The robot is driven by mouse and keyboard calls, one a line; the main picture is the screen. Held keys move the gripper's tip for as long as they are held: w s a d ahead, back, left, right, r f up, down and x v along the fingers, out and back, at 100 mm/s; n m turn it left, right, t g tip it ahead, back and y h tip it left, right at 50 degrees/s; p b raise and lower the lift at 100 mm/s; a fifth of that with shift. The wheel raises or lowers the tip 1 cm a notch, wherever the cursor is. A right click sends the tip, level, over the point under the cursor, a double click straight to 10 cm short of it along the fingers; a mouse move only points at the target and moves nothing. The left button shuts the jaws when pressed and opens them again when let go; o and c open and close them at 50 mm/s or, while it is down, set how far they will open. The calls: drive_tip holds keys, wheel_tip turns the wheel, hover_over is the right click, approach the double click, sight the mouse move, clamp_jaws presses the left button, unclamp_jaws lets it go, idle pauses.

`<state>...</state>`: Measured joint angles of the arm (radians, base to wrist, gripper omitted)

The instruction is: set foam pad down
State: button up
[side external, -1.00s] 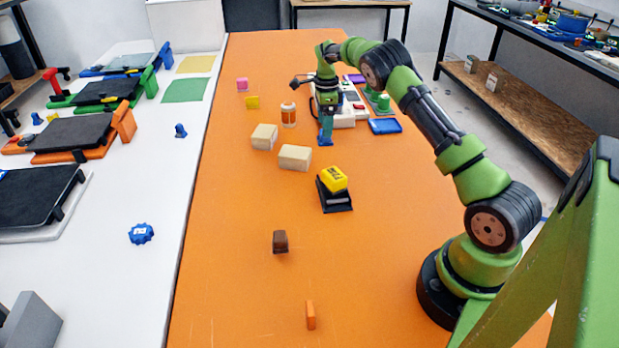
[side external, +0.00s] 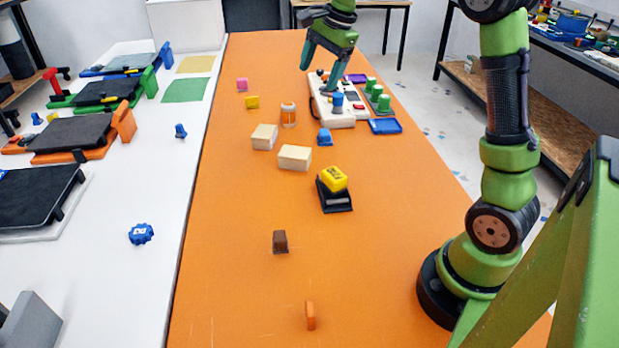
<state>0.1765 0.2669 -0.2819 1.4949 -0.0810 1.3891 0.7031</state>
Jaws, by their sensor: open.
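My gripper (side external: 325,76) is open and empty, raised over the far part of the orange table, in front of and above the white device (side external: 343,118). A small blue piece (side external: 325,137) stands on the table just in front of that device, apart from the fingers. A yellow block (side external: 334,178) with dark lettering rests on a black holder (side external: 337,203) in the middle of the table, well away from my gripper. The lettering is too small to read surely, and I cannot tell for certain which piece is the foam pad.
Two cream blocks (side external: 295,157) (side external: 264,137) and an orange-white bottle (side external: 288,114) stand left of the blue piece. A blue tray (side external: 384,126) and green cylinders (side external: 377,96) are at right. The near table is mostly clear around a brown block (side external: 280,242) and an orange piece (side external: 310,315).

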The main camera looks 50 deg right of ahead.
drive_tip(key=s+a+r+n+t, duration=0.2)
drive_tip(key=s+a+r+n, duration=0.1)
drive_tip(key=s+a+n, duration=0.55)
drive_tip(key=s+a+f+n+t, duration=0.1)
drive_tip(key=s+a+f+n, duration=0.1)
drive_tip(key=s, duration=0.4)
drive_tip(key=s+a+f+n, duration=0.2)
drive_tip(key=s+a+n, duration=0.2)
drive_tip(key=s+a, duration=0.2)
drive_tip(key=shift+a+f+t+y, duration=0.25)
drive_tip(key=shift+a+t+y, duration=0.15)
drive_tip(key=shift+a, duration=0.15)
